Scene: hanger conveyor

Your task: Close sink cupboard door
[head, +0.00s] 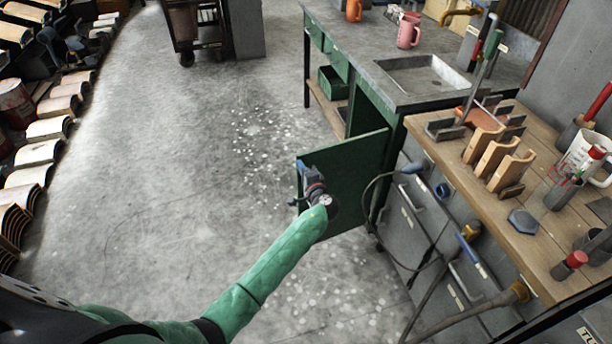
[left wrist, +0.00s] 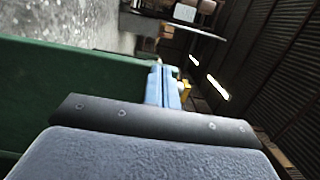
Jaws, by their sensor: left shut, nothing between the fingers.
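The green sink cupboard door (head: 352,180) stands wide open, sticking out from the cupboard beneath the sink (head: 422,78). My left gripper (head: 296,202) is at the outer edge of the door, on its near side. It is shut and empty. In the left wrist view the door (left wrist: 70,95) fills the left side, and my gripper's blue fingers (left wrist: 165,88) are close together beside the door's edge. Whether they touch the door I cannot tell. My right gripper is not in view.
A wooden workbench (head: 470,175) with clamps and tools stands at the right, above grey drawers (head: 415,220) with hanging cables. Roof tiles (head: 45,128) line the far left. A dark cart (head: 195,30) stands at the back. The floor left of the door is clear.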

